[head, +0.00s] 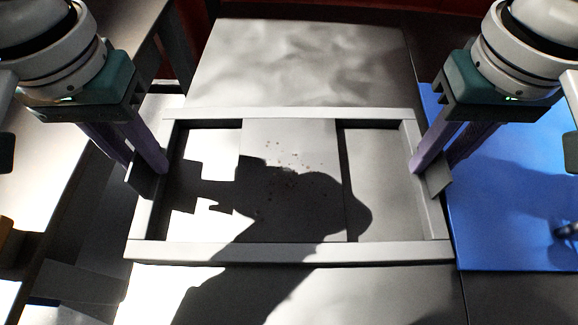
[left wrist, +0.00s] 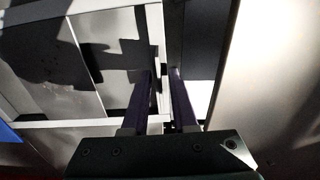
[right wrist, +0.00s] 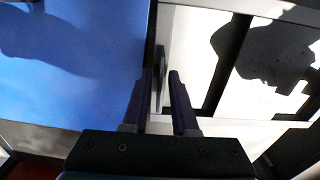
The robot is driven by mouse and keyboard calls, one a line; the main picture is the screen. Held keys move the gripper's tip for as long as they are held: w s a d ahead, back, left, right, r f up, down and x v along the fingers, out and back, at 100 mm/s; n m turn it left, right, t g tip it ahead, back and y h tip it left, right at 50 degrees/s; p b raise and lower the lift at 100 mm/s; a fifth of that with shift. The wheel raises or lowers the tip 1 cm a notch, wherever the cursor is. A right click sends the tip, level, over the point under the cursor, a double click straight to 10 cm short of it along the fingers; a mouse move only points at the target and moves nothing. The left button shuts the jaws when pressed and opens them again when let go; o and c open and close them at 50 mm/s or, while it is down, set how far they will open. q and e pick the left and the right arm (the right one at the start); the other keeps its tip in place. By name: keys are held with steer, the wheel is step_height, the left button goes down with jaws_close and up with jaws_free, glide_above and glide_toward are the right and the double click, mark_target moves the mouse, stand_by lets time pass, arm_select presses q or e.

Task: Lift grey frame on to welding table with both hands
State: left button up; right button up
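The grey frame (head: 290,251) is a flat rectangle of light bars, lying level in front of me in the head view. It has a small upright tab at its left side (head: 140,178) and another at its right side (head: 439,180). My left gripper (head: 148,168) is at the left tab, its purple fingers on either side of it. My right gripper (head: 432,165) straddles the right tab the same way. In the left wrist view (left wrist: 162,72) and right wrist view (right wrist: 162,72), gaps show between the fingers, so both look open. Whether any finger touches a tab is unclear.
A blue surface (head: 510,215) lies right of the frame. A grey panel (head: 300,60) extends behind it. A pale table or bench edge (head: 60,165) stands at the left. Strong light and my shadow cross the frame's middle.

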arm_select(q)
jaws_close()
arm_select(e)
jaws_close()
arm_select(q)
steer(key=shift+r, duration=0.1)
arm_select(e)
steer(key=shift+r, duration=0.1)
stand_by(0.7)
